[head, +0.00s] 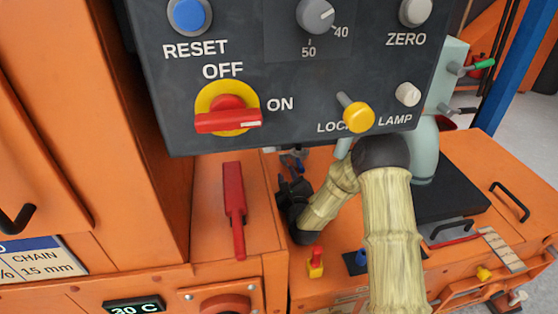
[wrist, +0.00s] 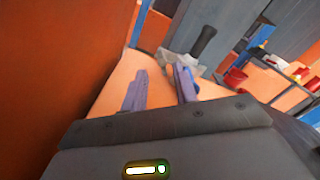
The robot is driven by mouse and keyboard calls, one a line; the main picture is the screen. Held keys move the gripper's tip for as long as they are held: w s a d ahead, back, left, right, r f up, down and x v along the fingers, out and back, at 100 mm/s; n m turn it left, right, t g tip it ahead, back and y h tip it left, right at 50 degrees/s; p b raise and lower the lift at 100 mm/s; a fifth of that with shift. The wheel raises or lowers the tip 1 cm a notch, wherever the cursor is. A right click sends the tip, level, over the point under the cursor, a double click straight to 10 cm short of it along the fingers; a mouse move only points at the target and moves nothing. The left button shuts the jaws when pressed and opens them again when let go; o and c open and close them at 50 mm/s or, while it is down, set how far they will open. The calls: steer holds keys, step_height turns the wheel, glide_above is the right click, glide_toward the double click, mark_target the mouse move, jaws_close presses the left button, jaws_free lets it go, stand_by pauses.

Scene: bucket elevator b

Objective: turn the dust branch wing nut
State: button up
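My gripper (head: 290,182) reaches in low behind the grey control panel, above the orange housing. In the wrist view its two bluish fingers (wrist: 160,78) stand apart with a gap between them, and I see nothing clearly held. A pale grey fitting with a black handle (wrist: 205,40) lies just beyond the right fingertip; I cannot tell if they touch. A small blue and grey part (head: 294,158) shows just above my gripper in the head view, partly hidden by the panel. I cannot tell for certain which part is the dust branch wing nut.
The control panel (head: 280,75) hangs over my arm, with a red OFF/ON switch (head: 228,119) and a yellow lock knob (head: 358,117). A red lever (head: 234,205) stands left of my gripper. A small red and yellow switch (head: 315,262) sits in front.

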mark_target(283, 163)
steer(key=shift+b+x, duration=1.05)
steer(key=shift+x, duration=2.8)
jaws_close()
